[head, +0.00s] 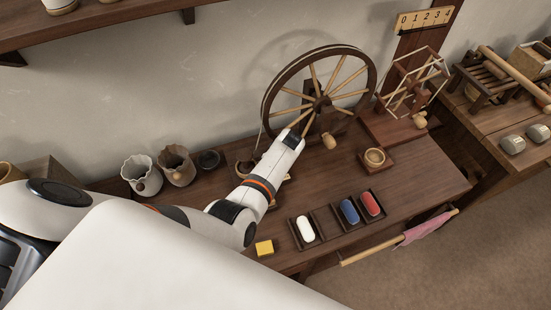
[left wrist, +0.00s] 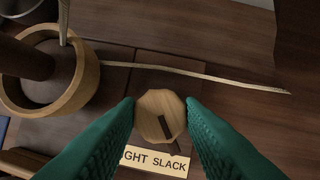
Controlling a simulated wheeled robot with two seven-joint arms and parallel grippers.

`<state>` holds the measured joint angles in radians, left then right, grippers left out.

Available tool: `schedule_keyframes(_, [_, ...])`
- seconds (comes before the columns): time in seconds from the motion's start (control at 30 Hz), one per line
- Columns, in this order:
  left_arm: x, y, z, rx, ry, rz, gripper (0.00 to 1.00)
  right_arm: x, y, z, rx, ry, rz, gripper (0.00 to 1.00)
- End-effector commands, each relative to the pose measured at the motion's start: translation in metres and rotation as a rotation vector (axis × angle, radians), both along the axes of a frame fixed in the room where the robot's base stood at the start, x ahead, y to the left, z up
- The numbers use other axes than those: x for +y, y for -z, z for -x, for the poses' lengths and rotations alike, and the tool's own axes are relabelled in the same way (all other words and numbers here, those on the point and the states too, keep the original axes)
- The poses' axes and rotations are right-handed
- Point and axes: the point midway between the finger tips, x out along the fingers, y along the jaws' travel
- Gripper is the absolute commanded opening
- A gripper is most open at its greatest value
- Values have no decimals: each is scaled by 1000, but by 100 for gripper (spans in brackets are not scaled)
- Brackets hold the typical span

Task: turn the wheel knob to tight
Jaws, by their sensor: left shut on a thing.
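The wheel knob (left wrist: 154,103), a round pale wooden disc with a dark pointer bar, is in the middle of the left wrist view. Its bar slants down and right, toward the word SLACK on the cream label (left wrist: 158,162); the label's left end is hidden by a finger. My left gripper (left wrist: 161,108) has its green fingers against both sides of the knob. In the head view my left arm's white wrist covers the knob and the fingers, in front of the large spinning wheel (head: 318,101). My right gripper is in neither view.
A tray (head: 322,243) with white, blue and red pieces and a yellow block (head: 264,248) lie on the bench near my arm. In the left wrist view, a wooden ring (left wrist: 86,85) surrounds a dark post beside the knob.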

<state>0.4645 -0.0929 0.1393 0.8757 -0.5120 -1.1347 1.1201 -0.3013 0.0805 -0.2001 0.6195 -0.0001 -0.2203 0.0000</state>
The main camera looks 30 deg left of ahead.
Motion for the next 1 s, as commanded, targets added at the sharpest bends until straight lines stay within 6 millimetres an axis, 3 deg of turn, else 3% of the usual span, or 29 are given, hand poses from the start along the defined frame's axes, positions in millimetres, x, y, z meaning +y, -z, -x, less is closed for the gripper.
schedule_keyframes(0.5, [3, -2, 4, 4, 459, 0, 11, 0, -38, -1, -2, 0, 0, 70])
schedule_keyframes(1.0, [3, 0, 4, 3, 709, 0, 11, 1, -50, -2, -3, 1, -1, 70])
